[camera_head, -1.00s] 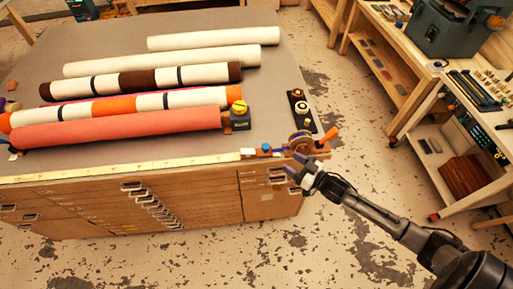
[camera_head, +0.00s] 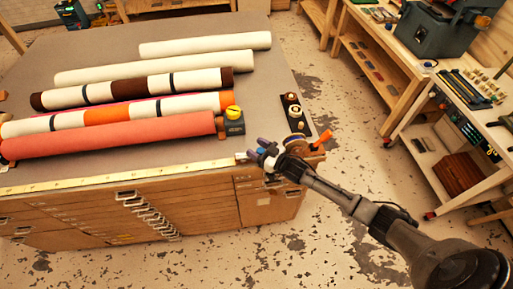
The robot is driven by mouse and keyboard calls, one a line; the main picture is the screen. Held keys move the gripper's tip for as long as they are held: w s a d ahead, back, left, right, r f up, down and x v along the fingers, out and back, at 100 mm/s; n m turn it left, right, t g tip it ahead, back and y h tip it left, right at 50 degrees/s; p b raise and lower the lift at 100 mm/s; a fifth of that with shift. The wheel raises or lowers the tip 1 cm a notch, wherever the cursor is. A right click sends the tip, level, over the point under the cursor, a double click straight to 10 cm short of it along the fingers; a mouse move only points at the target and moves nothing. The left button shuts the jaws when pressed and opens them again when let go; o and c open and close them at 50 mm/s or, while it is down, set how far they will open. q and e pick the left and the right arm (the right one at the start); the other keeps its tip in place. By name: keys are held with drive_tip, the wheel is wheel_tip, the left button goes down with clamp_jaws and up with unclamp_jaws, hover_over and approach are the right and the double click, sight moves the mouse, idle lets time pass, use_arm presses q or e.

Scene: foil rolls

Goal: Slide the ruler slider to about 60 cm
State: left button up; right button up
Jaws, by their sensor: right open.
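The yellow ruler (camera_head: 130,175) runs along the front edge of the table. A small pale block (camera_head: 241,157), which looks like the slider or part of it, sits at the ruler's right end. My right gripper (camera_head: 258,150) has its purple-grey fingers apart at the table's front right corner, just right of the pale block. The gripper overlaps the small blue-topped part there, and I cannot tell whether it touches it. The scale numbers are too small to read. My left gripper is out of view.
Several rolls lie on the table behind the ruler, the red one (camera_head: 110,137) nearest. A dark box with a yellow knob (camera_head: 233,121) stands at its right end. An orange handle (camera_head: 322,140) sticks out right of my gripper. Drawers (camera_head: 140,210) fill the table front.

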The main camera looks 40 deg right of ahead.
drive_tip(key=shift+w, duration=0.2)
drive_tip(key=shift+c, duration=0.3)
clamp_jaws()
